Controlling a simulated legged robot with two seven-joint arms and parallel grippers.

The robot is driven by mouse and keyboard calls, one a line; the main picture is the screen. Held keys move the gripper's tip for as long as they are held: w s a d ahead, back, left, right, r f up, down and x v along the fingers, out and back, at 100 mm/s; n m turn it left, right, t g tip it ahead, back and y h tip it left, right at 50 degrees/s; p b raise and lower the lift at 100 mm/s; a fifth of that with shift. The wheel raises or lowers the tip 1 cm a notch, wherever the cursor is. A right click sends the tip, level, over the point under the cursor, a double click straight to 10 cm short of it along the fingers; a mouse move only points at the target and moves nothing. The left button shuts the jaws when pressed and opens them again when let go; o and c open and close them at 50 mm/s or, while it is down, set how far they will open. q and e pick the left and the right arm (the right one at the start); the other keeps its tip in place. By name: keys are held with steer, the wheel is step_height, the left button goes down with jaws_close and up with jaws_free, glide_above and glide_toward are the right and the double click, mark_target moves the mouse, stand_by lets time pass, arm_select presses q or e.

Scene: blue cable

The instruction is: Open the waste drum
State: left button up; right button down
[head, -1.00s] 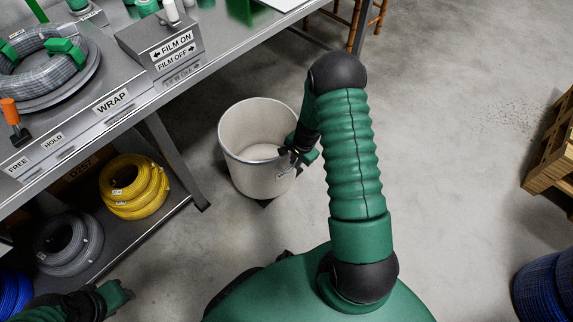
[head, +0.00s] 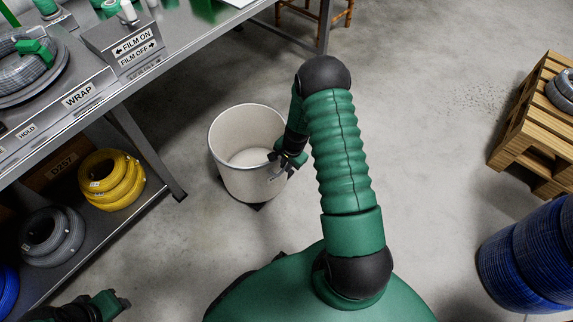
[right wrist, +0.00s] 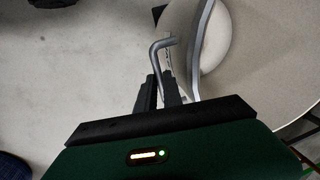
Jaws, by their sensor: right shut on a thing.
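The waste drum (head: 252,180) is a cream, round drum standing on the floor beside the bench. In the head view I look into its top and see a pale disc low inside; no separate lid is clear. My right gripper (head: 282,172) is at the drum's right rim. In the right wrist view, my right gripper (right wrist: 160,92) is shut on a bent grey metal lever (right wrist: 163,46) beside a curved metal band (right wrist: 198,45). The exact grip point is partly hidden by the fingers. My left gripper (head: 122,303) is at the lower left, away from the drum; its jaws are too small to read.
A metal bench (head: 165,72) with a lower shelf runs along the left. The shelf holds a yellow coil (head: 112,180) and a grey coil (head: 50,236). A wooden pallet stack (head: 530,130) and blue cable coils (head: 520,255) stand at the right. Floor between is clear.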

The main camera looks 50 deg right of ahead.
steer(key=c, duration=1.5)
jaws_free()
steer(key=shift+r, duration=0.1)
steer(key=s+r+p, duration=0.1)
steer(key=r+p, duration=0.1)
steer(key=r, duration=0.3)
steer(key=s+r+p, duration=0.1)
steer(key=r+p, duration=0.2)
steer(key=r, duration=0.2)
steer(key=s+r+p, duration=0.1)
steer(key=r+p, duration=0.2)
steer(key=r, duration=0.3)
steer(key=shift+d+r, duration=0.1)
steer(key=shift+d, duration=0.05)
